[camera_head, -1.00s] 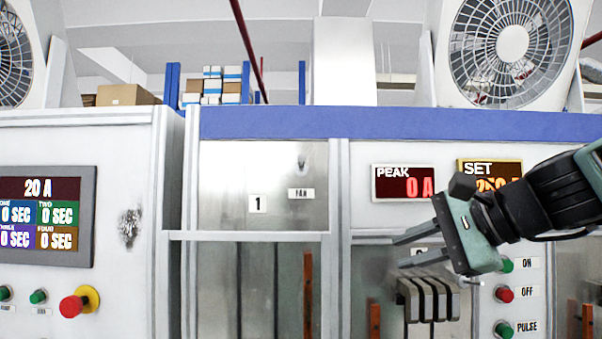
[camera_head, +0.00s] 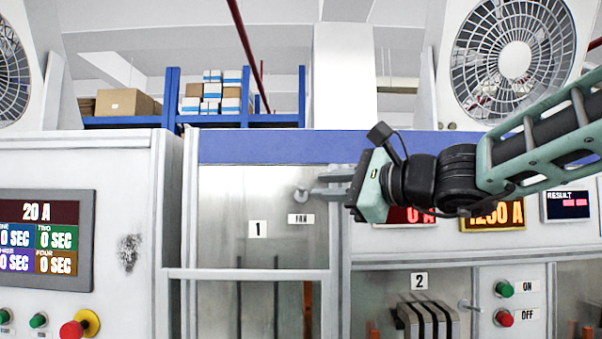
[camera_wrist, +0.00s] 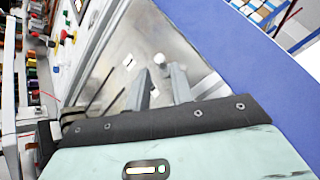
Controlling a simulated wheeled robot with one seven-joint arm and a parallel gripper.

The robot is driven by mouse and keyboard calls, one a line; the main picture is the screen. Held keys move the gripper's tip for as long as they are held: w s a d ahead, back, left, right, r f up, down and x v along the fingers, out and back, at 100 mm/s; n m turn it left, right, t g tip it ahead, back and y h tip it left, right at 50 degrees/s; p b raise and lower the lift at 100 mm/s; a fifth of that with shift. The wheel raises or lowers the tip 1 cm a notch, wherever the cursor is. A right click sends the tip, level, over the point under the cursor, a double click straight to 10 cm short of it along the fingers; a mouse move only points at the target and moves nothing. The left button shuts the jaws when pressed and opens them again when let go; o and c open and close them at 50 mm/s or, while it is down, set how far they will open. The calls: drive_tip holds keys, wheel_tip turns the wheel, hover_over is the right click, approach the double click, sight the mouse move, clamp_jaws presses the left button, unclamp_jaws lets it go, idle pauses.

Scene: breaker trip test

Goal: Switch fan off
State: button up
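The fan switch (camera_head: 300,194) is a small, round, light-coloured knob on the metal panel of bay 1, just above the FAN label (camera_head: 301,219). In the wrist view the knob (camera_wrist: 160,58) shows just beyond the fingertips, between their lines. My gripper (camera_head: 315,185) reaches in from the right at about the knob's height. Its two fingers (camera_wrist: 160,78) are apart with nothing between them. The fingertips are very close to the knob; I cannot tell whether they touch it. Which position the switch is in is too small to tell.
A horizontal rail (camera_head: 250,274) crosses below the label. The blue beam (camera_head: 260,147) runs above the panel. A fan (camera_head: 514,60) stands on top at the right. The green ON button (camera_head: 504,289) and red OFF button (camera_head: 503,318) are at lower right.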

sight(305, 186)
drive_tip(key=p+x, duration=0.2)
drive_tip(key=x, duration=0.3)
drive_tip(key=shift+w+a+r, duration=0.1)
drive_tip(key=shift+w+a, duration=0.35)
drive_tip(key=shift+a, duration=0.05)
clamp_jaws()
